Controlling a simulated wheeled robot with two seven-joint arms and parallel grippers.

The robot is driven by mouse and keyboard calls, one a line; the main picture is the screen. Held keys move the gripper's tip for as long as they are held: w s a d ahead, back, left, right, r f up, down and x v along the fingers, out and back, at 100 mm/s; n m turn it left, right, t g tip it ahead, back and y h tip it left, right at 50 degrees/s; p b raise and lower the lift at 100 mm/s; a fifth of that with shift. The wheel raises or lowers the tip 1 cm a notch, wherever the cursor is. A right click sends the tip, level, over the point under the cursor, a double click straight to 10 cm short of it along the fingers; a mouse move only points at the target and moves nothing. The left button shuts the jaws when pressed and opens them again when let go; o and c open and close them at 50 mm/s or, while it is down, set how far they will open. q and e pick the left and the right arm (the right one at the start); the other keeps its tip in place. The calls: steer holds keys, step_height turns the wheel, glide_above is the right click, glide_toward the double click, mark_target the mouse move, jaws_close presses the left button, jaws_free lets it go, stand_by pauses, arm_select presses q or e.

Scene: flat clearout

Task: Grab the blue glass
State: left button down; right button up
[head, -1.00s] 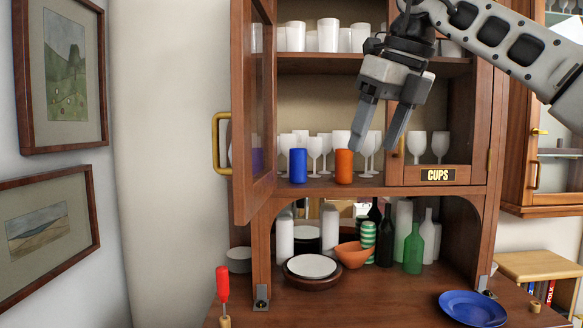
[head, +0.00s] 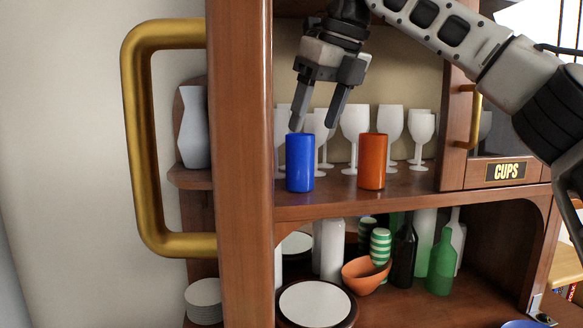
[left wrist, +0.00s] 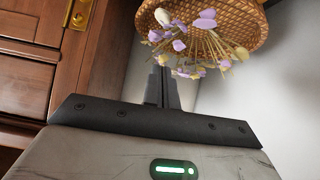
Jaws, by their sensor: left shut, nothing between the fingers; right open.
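The blue glass (head: 299,163) stands upright near the front edge of the middle cabinet shelf (head: 400,187). An orange glass (head: 372,161) stands a little to its right. My right gripper (head: 315,129) is open and points down. Its fingertips show just above and behind or over the rim of the blue glass; I cannot tell the exact depth gap. Nothing is between its fingers. My left gripper (left wrist: 162,88) shows only in the left wrist view, shut and empty, facing a wicker basket with flowers.
White goblets (head: 355,120) stand behind the glasses. The open cabinet door with a big brass handle (head: 137,140) is at the left. A panel labelled CUPS (head: 506,171) is at the right. Bottles (head: 441,265) and bowls (head: 365,275) stand below. The wicker basket (left wrist: 215,30) is near my left gripper.

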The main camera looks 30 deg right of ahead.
mark_target(303, 162)
steer(key=x, duration=0.2)
steer(key=shift+f, duration=0.45)
steer(key=shift+p+x, duration=0.55)
steer(key=shift+x, duration=2.6)
steer(key=c, duration=1.1)
